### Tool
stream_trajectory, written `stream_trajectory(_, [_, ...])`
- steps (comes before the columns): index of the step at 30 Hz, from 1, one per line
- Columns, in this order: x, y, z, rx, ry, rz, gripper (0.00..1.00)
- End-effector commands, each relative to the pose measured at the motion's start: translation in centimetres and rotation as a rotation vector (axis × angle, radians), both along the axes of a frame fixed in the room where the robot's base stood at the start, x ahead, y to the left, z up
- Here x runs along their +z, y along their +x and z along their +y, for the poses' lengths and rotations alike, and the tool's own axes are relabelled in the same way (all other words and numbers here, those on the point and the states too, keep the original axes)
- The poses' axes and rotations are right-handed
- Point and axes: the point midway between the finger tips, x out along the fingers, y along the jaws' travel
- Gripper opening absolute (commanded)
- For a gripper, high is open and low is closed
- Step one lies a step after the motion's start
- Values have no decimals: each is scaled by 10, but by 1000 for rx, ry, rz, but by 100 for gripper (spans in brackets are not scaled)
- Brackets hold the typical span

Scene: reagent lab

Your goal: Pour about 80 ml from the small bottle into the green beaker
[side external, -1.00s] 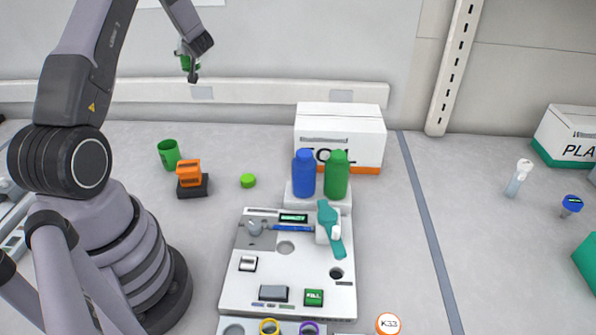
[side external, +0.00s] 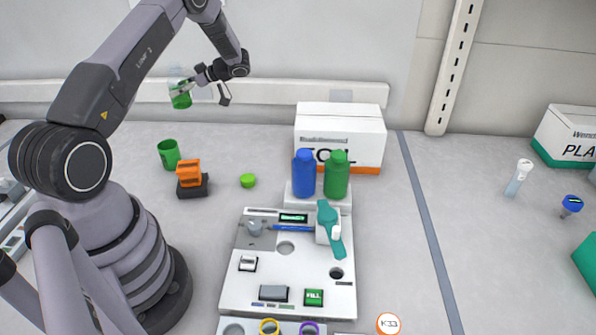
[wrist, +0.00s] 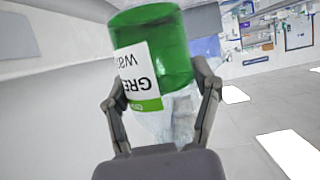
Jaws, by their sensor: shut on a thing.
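My gripper (side external: 190,88) is shut on the small bottle (side external: 180,100), a clear bottle holding green liquid. It holds the bottle in the air, well above the table, near the wall rail in the picture. The bottle looks roughly upright with a slight tilt, and the liquid sits at its lower end. In the wrist view, the bottle (wrist: 158,50) has a white and green label that reads upside down, and a finger is on each side. The green beaker (side external: 168,155) stands upright on the table below the held bottle. Its inside is too small to read.
An orange block on a black base (side external: 190,180) stands right of the beaker. A green cap (side external: 248,180) lies on the table. Blue (side external: 303,173) and green (side external: 337,175) bottles stand behind a white station (side external: 285,270). A white box (side external: 340,130) is behind them.

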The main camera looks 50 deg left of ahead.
Motion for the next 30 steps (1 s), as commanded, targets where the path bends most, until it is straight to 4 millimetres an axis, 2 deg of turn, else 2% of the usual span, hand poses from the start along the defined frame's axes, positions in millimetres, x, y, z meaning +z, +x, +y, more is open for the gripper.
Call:
stream_trajectory(10, [-54,-1,2,-5,-1,2,21])
stream_trajectory(18, [-111,-1,2,-6,-1,1,21])
stream_trajectory(24, [-130,0,2,-6,1,-1,21])
stream_trajectory(30, [-132,0,2,-6,1,-1,21])
